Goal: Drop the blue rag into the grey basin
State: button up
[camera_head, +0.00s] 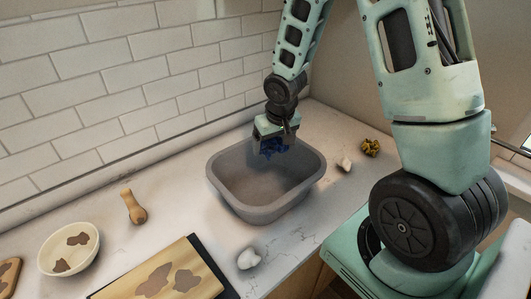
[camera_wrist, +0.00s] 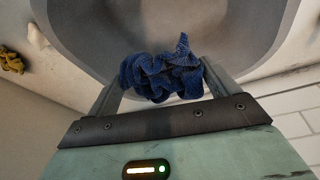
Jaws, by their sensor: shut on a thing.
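The blue rag (camera_head: 272,147) is crumpled and hangs from my gripper (camera_head: 272,142) over the far part of the grey basin (camera_head: 262,212). In the wrist view the rag (camera_wrist: 160,76) is bunched between the two fingers of my gripper (camera_wrist: 162,84), which is shut on it. The grey basin (camera_wrist: 85,35) lies behind the rag there. The basin stands upright on the counter, and its visible inside looks empty. The rag's height above the basin floor is hard to judge.
Right of the basin are a small white lump (camera_head: 345,164) and a yellow crumpled thing (camera_head: 370,147). In front lie another white lump (camera_head: 249,258) and a wooden board (camera_head: 160,275). A cream bowl (camera_head: 48,250) and a wooden tool (camera_head: 133,207) stand left. A tiled wall (camera_head: 130,75) rises behind.

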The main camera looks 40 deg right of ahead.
notch_tip(320, 180, down, 5)
jog(key=b, duration=0.4)
jog(key=o, duration=0.4)
jog(key=shift+o, duration=0.2)
jog(key=p+v, duration=0.3)
jog(key=v, duration=1.4)
jog(key=shift+r, duration=0.2)
jog(key=s+a+f+n+g+y+b, duration=0.1)
jog(key=s+a+f+n+b, duration=0.15)
jog(key=a, duration=0.55)
jog(key=s+a+f+n+b, duration=0.2)
jog(key=s+a, duration=0.2)
jog(key=a, duration=0.3)
jog(key=s+a+f+n+g+b, duration=0.1)
jog(key=s+a+f+n, duration=0.1)
jog(key=s+a, duration=0.3)
jog(key=s+a+f+n+g+b, duration=0.1)
jog(key=s+a+f+n+b, duration=0.1)
jog(key=s+a, duration=0.3)
jog(key=s+n, duration=0.1)
jog(key=s, duration=0.1)
jog(key=shift+s+f+y, duration=0.3)
jog(key=shift+f, duration=0.05)
